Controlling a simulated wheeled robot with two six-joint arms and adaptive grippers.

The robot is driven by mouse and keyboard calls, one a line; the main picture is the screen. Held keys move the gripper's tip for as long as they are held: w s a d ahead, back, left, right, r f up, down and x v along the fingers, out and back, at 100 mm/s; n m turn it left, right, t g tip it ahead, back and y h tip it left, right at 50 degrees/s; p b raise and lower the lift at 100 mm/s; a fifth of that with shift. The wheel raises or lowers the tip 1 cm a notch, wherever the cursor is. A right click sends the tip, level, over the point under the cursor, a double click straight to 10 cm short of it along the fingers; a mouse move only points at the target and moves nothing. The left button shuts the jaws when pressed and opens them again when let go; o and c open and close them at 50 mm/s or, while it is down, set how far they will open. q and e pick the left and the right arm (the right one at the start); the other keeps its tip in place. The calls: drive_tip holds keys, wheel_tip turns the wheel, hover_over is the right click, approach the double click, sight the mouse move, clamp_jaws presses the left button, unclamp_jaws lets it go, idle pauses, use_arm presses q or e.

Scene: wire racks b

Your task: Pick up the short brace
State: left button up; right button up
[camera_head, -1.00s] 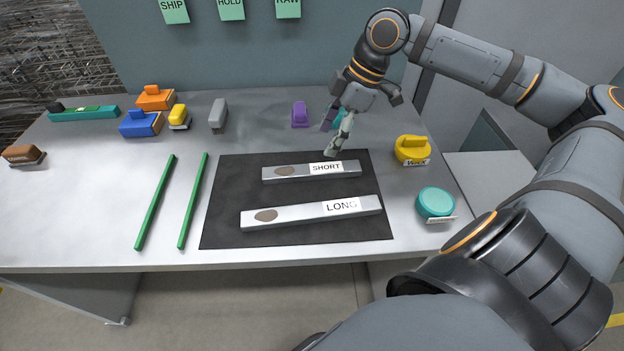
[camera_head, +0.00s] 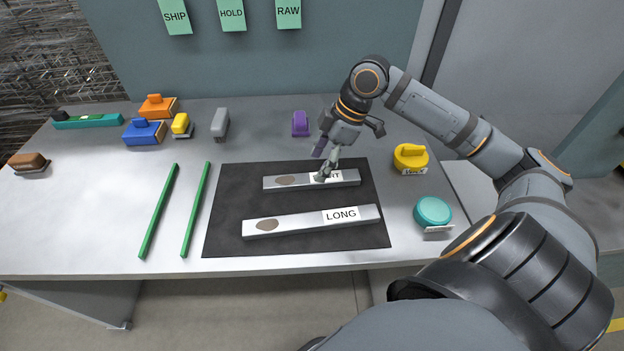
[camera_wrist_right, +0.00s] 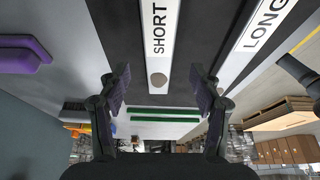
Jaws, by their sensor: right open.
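The short brace (camera_head: 285,181) is a grey metal bar with a brown oval spot and a white SHORT label, lying on the dark mat (camera_head: 225,225). The long brace (camera_head: 300,222) lies nearer the front of the same mat. My right gripper (camera_head: 322,177) is over the short brace and covers part of its label; I cannot tell whether they touch. In the right wrist view the open fingers (camera_wrist_right: 161,88) stand either side of the short brace (camera_wrist_right: 160,60), with nothing between the tips but the bar's line. The long brace (camera_wrist_right: 255,40) shows at right there. My left gripper is not in view.
Two green strips (camera_head: 158,212) lie left of the mat. A purple object (camera_head: 300,123) and a grey block (camera_head: 220,123) stand behind it. A yellow object (camera_head: 410,157) and a teal round object (camera_head: 433,212) are to the right. The table's left front is clear.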

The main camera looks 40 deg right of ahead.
sight(312, 178)
drive_tip(key=x, duration=0.5)
drive_tip(key=shift+d+f+b, duration=0.1)
drive_tip(key=shift+d+b, duration=0.15)
drive_tip(key=shift+b, duration=0.1)
drive_tip(key=shift+s, duration=0.1)
clamp_jaws()
wheel_tip(312, 178, up, 4)
drive_tip(key=p, duration=0.5)
drive_tip(key=s+r+p, duration=0.9)
drive_tip(key=s+p, duration=0.5)
drive_tip(key=p, duration=1.5)
drive_tip(key=shift+a+p, duration=0.15)
drive_tip(key=shift+p, duration=0.2)
